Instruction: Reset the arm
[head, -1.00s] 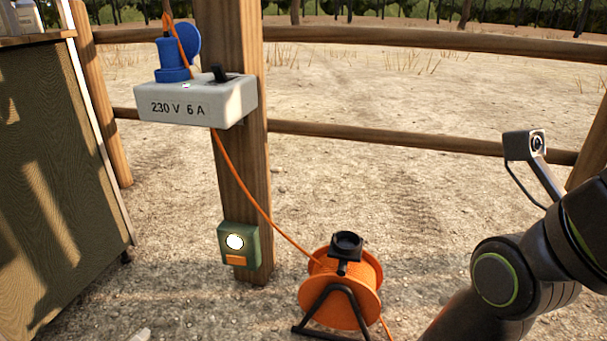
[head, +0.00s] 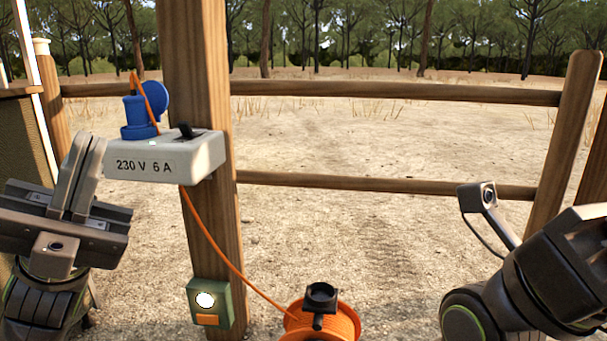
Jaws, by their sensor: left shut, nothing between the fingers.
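My left gripper (head: 78,172) is in the head view at the left, pointing up, with its two fingers together and nothing between them. It appears left of the grey supply box (head: 150,165) marked 230 V 6 A on the wooden post. I cannot tell the exact gap between them. My right arm (head: 530,280) shows at the lower right with its small camera (head: 483,196); its fingers are out of the picture.
A blue plug (head: 139,118) with an orange cable sits on the supply box. A green box (head: 210,303) with a lit round lamp is lower on the post (head: 205,70). An orange cable reel (head: 325,322) stands on the ground. A rail fence (head: 400,93) runs behind; the ground between is clear.

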